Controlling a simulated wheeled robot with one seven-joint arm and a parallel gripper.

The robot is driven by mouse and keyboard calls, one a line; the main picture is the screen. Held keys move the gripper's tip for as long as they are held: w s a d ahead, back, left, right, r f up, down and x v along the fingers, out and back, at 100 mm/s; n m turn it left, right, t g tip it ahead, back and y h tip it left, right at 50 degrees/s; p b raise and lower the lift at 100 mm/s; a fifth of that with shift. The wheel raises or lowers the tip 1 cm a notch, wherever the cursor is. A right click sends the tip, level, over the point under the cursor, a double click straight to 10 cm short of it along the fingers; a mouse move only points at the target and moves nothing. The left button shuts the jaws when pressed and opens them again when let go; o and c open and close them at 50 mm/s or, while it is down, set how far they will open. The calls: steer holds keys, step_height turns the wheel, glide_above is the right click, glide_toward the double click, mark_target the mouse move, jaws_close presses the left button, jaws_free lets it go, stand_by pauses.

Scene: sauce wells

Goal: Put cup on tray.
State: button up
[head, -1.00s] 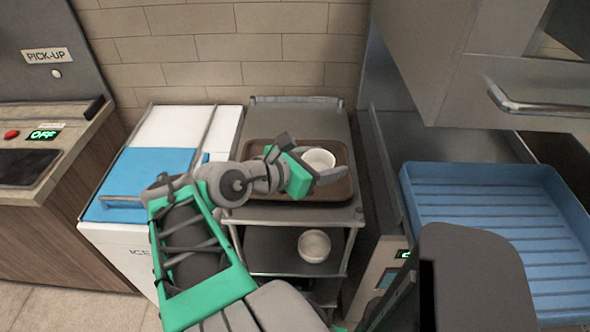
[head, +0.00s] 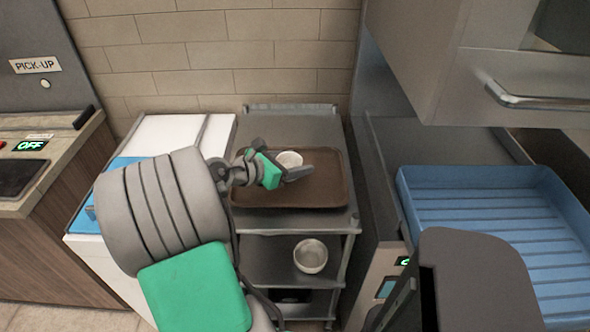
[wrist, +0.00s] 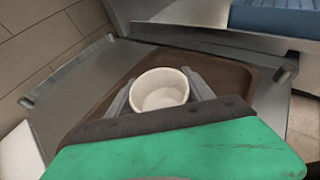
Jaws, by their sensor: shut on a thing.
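My gripper (head: 284,174) is shut on the cup. In the wrist view the cup (wrist: 160,90) is upright and looks empty, with one finger of my gripper (wrist: 160,98) on each side of it. The tray (wrist: 236,78) shows behind and beside the cup. I cannot tell whether the cup's base touches the tray.
A white bowl (head: 310,256) stands on the cart's lower shelf (head: 270,262). A blue ribbed bin (head: 490,220) is at the right, under a grey cabinet (head: 480,60). A white ice chest (head: 180,130) stands left of the cart. The tray's right half is clear.

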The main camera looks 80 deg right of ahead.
step_height(320, 180, down, 2)
steer(key=shift+f, duration=0.1)
steer(key=o, duration=1.4)
steer(key=shift+f, duration=0.1)
steer(key=shift+w+a+r, duration=0.2)
steer(key=shift+a+r, duration=0.05)
steer(key=shift+r, duration=0.05)
steer(key=p+v, duration=0.1)
steer(key=v, duration=1)
steer(key=shift+w+a, duration=0.1)
steer(key=shift+a, duration=0.1)
